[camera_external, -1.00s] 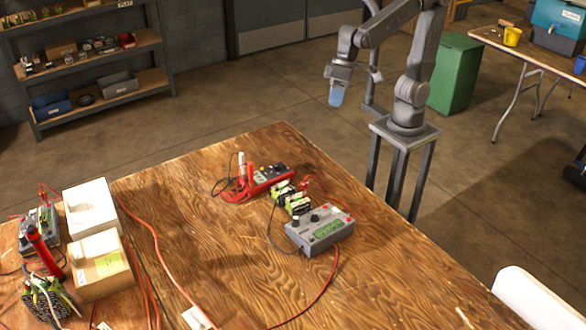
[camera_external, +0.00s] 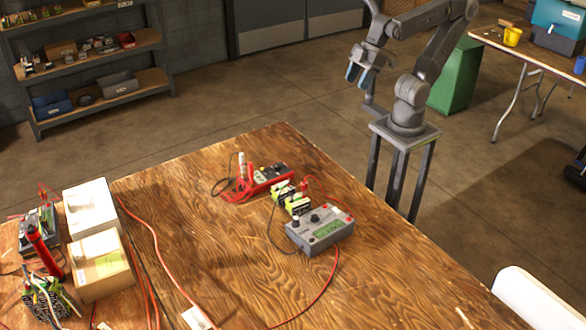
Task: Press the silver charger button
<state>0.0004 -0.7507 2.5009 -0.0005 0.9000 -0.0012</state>
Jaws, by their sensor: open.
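The grey charger (camera_external: 320,232) with a silver-grey case sits on the wooden table near its right side. It has a green panel, dark knobs and small red parts on top. Which of these is the silver button is too small to tell. Green and black battery packs (camera_external: 290,198) lie against its far left side. My gripper (camera_external: 357,76) has blue fingertips. It is open and empty, high up and well beyond the table's far edge, apart from the charger.
A red meter (camera_external: 268,176) with red and black leads lies behind the charger. Red and black wires trail over the table (camera_external: 230,270). White and brown boxes (camera_external: 100,262) and tools fill the left end. The table's middle is mostly clear.

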